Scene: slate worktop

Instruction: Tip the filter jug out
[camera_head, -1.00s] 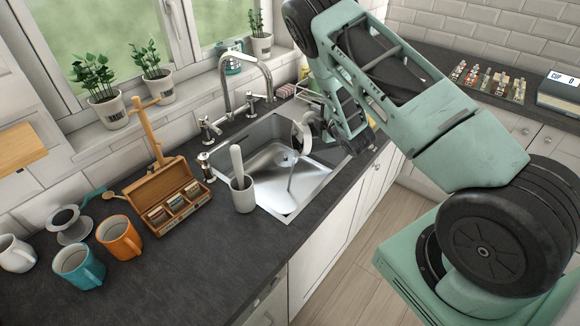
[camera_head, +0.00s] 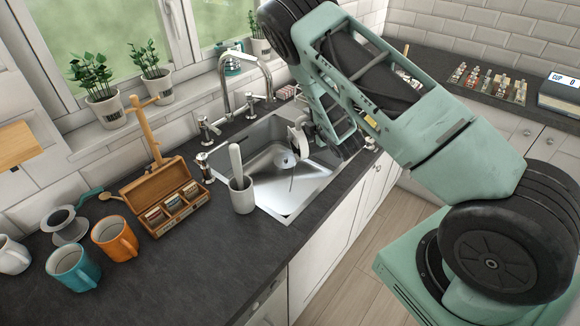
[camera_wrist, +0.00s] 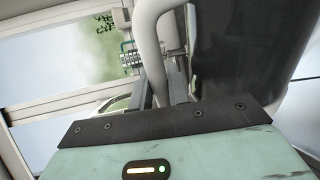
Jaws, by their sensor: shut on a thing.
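The filter jug (camera_head: 299,138) is a pale, tilted shape over the sink (camera_head: 264,190), partly hidden behind my arm. A thin stream falls from it into the basin. My gripper (camera_head: 317,130) is at the jug's right side, mostly hidden by my own arm links. In the wrist view, the jug's white handle (camera_wrist: 148,48) runs down between the jaws (camera_wrist: 170,88), which are shut on it. The jug's dark body (camera_wrist: 236,50) fills the right of that view.
The tap (camera_head: 240,85) arches behind the basin. A wooden tea box (camera_head: 163,198) and mugs (camera_head: 115,238) stand further left.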

